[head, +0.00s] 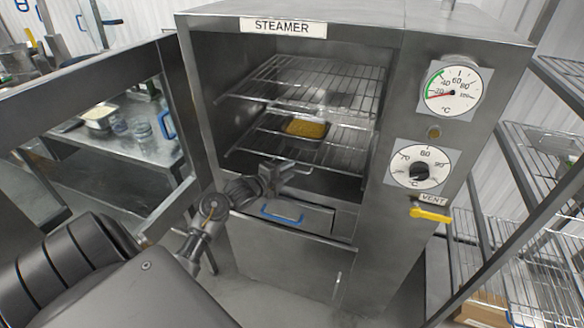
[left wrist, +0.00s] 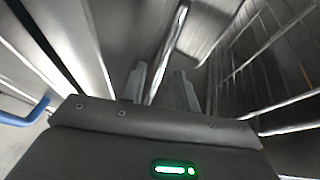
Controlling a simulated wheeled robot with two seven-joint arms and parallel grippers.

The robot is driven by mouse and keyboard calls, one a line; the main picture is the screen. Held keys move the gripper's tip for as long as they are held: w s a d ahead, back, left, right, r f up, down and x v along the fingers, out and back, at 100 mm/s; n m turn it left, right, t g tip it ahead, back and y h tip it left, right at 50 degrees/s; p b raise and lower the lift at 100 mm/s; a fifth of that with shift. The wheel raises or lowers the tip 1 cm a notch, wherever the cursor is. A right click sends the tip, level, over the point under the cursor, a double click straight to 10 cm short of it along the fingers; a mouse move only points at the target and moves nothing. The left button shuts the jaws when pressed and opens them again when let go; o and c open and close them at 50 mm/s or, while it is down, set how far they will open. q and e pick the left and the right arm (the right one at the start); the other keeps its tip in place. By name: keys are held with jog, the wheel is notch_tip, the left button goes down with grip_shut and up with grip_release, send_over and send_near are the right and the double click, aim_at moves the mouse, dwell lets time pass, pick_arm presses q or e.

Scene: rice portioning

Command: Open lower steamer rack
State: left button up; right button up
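The steamer (head: 262,215) stands with its door (head: 185,105) swung open to the left. Inside, the lower rack (head: 345,138) is a wire shelf that bears a metal tray of yellow food (head: 306,128). My left gripper (head: 290,172) is at the front edge of the lower rack, near its middle. In the left wrist view, the left gripper (left wrist: 162,88) has its two fingers apart, with a metal bar (left wrist: 168,52) running between them. I see gaps beside the bar, so it does not look clamped. My right gripper is not in view.
The upper wire rack (head: 310,82) sits empty above. A dial, a gauge and a yellow vent lever (head: 430,215) are on the right panel. Wire shelving (head: 540,160) stands at the right.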

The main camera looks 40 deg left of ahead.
pick_arm(q)
jog(key=shift+w+f, duration=0.25)
jog(key=shift+w, duration=0.9)
grip_shut()
jog(key=shift+d, duration=0.1)
